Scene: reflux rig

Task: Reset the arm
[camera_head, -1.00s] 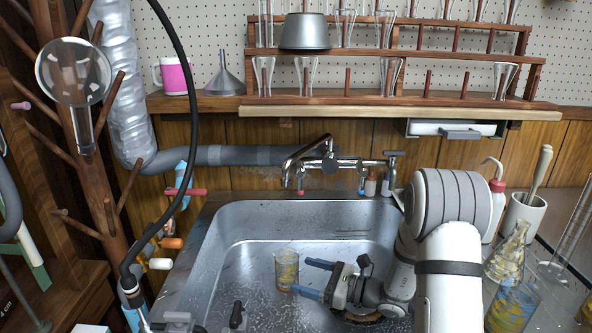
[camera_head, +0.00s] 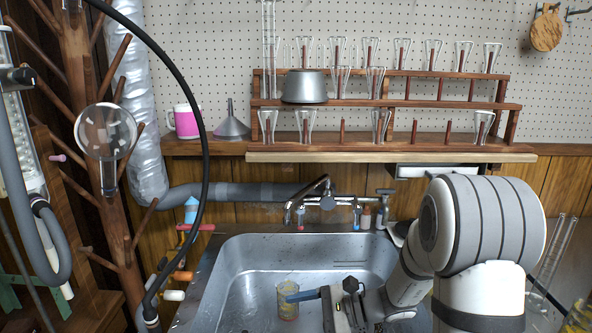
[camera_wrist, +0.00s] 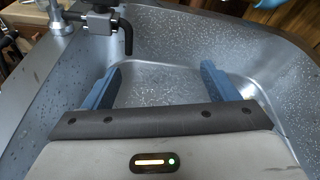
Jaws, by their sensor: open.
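My gripper (camera_head: 303,296) is low over the metal sink (camera_head: 262,248) in the head view, pointing left. In the wrist view its two blue fingers (camera_wrist: 160,82) stand wide apart, with only sink surface between them. A glass beaker with yellowish patterning (camera_head: 288,300) stands in the sink at the fingertips in the head view. One finger overlaps it there, and I cannot tell whether they touch. The beaker does not show in the wrist view. My arm reaches in from the right and covers the sink's right side.
A faucet (camera_head: 309,197) rises behind the sink. A wooden rack (camera_head: 440,103) with several glasses and a metal bowl (camera_head: 304,87) stands on the shelf. A black hose (camera_head: 203,150) and a wooden peg stand (camera_head: 98,205) are at left.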

